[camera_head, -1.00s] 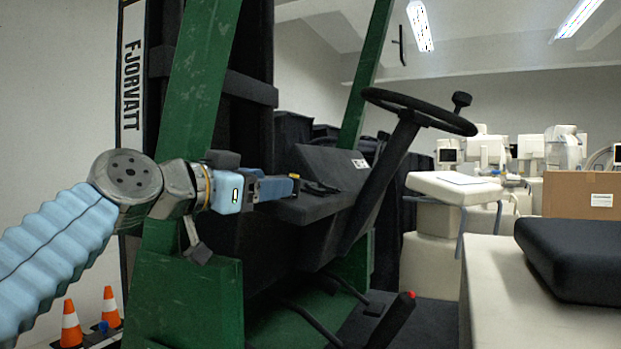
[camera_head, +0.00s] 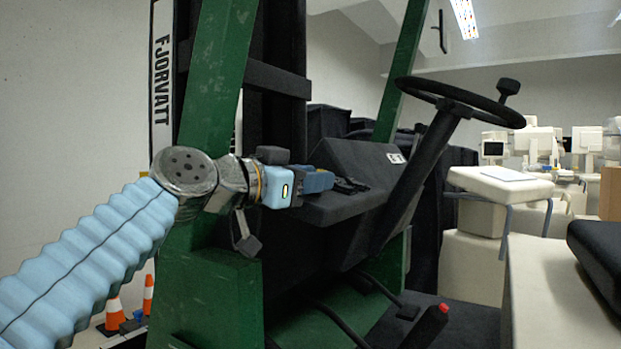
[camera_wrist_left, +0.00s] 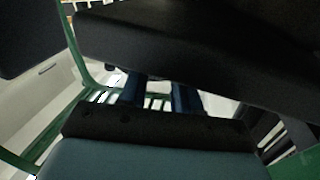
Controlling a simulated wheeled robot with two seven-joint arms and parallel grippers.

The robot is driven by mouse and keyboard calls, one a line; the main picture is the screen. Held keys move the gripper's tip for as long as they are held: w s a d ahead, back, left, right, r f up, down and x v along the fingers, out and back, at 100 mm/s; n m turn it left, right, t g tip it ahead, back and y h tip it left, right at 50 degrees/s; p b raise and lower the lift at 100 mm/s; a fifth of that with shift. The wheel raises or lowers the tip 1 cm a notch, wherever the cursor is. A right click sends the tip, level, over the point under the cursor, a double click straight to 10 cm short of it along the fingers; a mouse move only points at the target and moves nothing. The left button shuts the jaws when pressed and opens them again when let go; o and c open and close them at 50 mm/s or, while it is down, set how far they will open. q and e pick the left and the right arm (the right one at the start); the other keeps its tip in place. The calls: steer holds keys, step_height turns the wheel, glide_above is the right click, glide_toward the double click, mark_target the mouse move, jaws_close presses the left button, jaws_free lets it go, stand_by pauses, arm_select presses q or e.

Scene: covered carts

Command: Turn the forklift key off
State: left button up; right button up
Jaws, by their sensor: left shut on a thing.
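The green and black forklift (camera_head: 222,300) stands in the middle of the head view. Its dark dashboard (camera_head: 362,172) sits left of the steering column. My left gripper (camera_head: 338,182) is at the dashboard's left side, by its lower ledge. Its two blue fingers (camera_wrist_left: 158,92) point up to the dark panel edge in the wrist view, and their tips are hidden there. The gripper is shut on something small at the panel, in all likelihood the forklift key. The key itself is too dark and covered to make out, so its angle cannot be told. My right gripper is out of view.
The steering wheel (camera_head: 460,100) stands right of my gripper on its column. A green post (camera_head: 215,80) rises behind my left wrist. A lever with a red tip (camera_head: 432,322) is low down. Pale carts (camera_head: 480,215) and a black seat (camera_head: 598,262) are at right.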

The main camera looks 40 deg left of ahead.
arm_select(q)
steer(key=shift+c, duration=0.7)
steer(key=shift+f+n+y, duration=0.15)
steer(key=shift+n+y, duration=0.35)
steer(key=shift+y, duration=0.2)
steer(key=shift+d+n+y, duration=0.15)
steer(key=shift+n+y, duration=0.65)
steer(key=shift+y, duration=0.5)
steer(key=o, duration=1.1)
steer(key=shift+c, duration=0.2)
steer(key=shift+s, duration=0.1)
